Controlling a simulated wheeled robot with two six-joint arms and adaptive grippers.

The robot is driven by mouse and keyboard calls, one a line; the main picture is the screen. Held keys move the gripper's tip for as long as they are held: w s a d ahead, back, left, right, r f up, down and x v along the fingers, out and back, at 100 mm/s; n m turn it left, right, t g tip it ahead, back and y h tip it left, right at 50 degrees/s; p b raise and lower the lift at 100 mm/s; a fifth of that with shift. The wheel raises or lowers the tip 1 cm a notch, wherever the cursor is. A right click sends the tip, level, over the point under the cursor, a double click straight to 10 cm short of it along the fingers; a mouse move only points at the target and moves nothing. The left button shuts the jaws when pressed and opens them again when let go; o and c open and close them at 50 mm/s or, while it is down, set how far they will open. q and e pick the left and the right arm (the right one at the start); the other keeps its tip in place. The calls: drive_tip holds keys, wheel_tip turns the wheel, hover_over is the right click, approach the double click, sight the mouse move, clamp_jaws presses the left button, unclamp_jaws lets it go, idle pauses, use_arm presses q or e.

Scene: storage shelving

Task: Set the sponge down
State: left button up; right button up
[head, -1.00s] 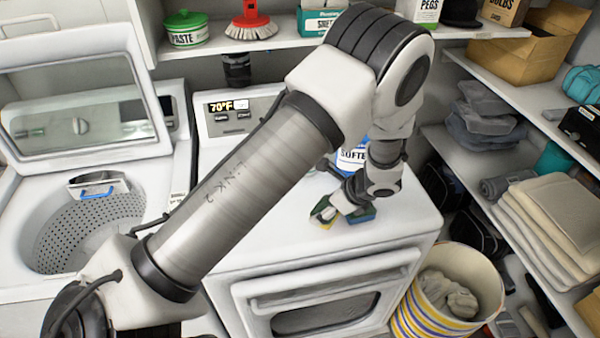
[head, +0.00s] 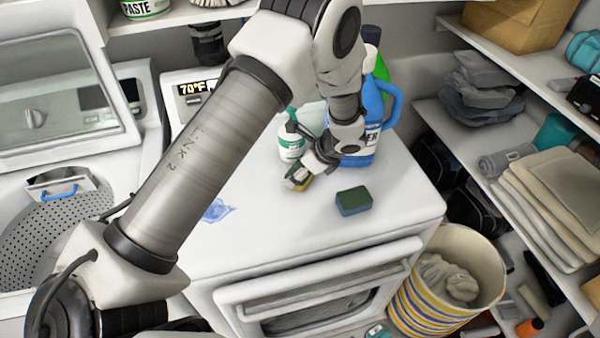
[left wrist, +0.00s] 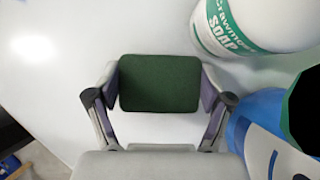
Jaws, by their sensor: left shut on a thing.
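My left gripper (head: 301,180) is shut on a sponge (head: 303,185) over the white machine top (head: 250,235). The sponge's dark green face (left wrist: 160,83) fills the space between both fingers in the left wrist view. In the head view the gripper hides most of it, and a yellow edge shows. I cannot tell whether it touches the top. A second sponge (head: 353,201), green over blue, lies on the top to the right of the gripper and apart from it. My right gripper is not in view.
A white soap bottle (head: 290,142) stands close behind the gripper, with a blue jug (head: 362,155) beside it. A blue smear (head: 217,210) marks the top at left. A striped basket (head: 440,290) stands at the front right. The front of the top is clear.

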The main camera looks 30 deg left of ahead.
use_arm(q)
drive_tip(key=o, duration=0.6)
drive_tip(key=shift+a, duration=0.15)
drive_tip(key=shift+o, duration=0.2)
drive_tip(key=shift+s+d+r, duration=0.1)
drive_tip(key=shift+s+d, duration=0.05)
drive_tip(key=shift+d, duration=0.15)
drive_tip(key=shift+r, duration=0.1)
drive_tip(key=b+v, duration=0.2)
drive_tip(key=v, duration=0.9)
drive_tip(key=shift+d+r, duration=0.15)
drive_tip(key=shift+r, duration=0.2)
